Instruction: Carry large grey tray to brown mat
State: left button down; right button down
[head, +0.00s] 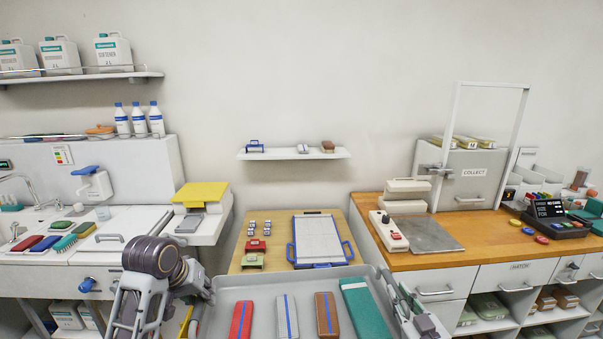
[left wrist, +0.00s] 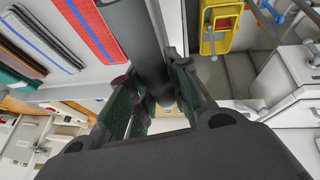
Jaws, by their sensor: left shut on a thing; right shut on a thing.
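The large grey tray (head: 262,288) is at the bottom middle of the head view, its near part cut off. It carries a red folded piece (head: 241,320), a grey one with a blue stripe (head: 287,317), a brown one with a blue stripe (head: 326,314) and a green one (head: 366,310). My left gripper (head: 203,287) is shut on the tray's left rim; the left wrist view shows its fingers (left wrist: 158,95) on either side of the rim. My right gripper (head: 402,296) is shut on the right rim. I cannot make out a brown mat.
Beyond the tray is a light wooden table (head: 250,222) with a blue-handled board (head: 318,238) and small red and green items. A sink counter (head: 110,222) stands left. A wooden-topped counter (head: 480,236) with drawers stands right, close to the tray's right side.

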pick_arm(q)
jog(key=shift+s+r, duration=0.15)
jog(key=shift+r, duration=0.1)
pick_arm(e)
jog(key=shift+w+r, duration=0.15)
jog(key=shift+r, duration=0.6)
